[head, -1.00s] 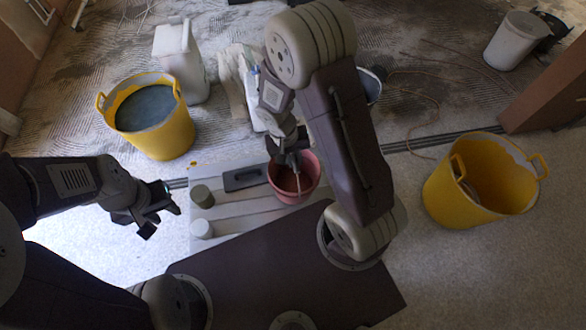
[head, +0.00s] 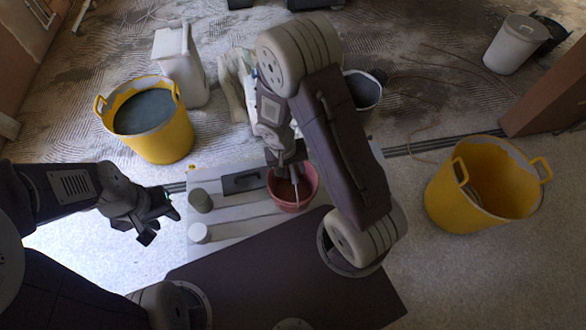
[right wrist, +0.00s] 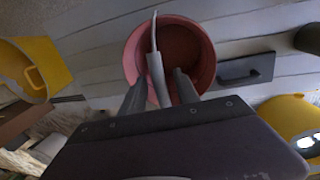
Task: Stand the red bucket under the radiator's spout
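The red bucket (head: 309,190) stands upright on a pale board in the head view, and I look into it in the right wrist view (right wrist: 205,50). A pale handle with a thicker grey grip (right wrist: 156,72) crosses its opening. My right gripper (head: 289,176) is over the bucket, pointing down. In the right wrist view its fingers (right wrist: 159,82) are apart, one on each side of the grip, with a gap visible on the right. My left gripper (head: 163,222) is open and empty, left of the board. No radiator or spout is in view.
On the board (head: 240,230) are a dark trowel (head: 243,181) and two small round pots (head: 200,200). A filled yellow tub (head: 165,140) stands behind left, another yellow tub (head: 485,190) at right. A white jug (head: 180,65) and a dark bucket (head: 362,92) stand behind.

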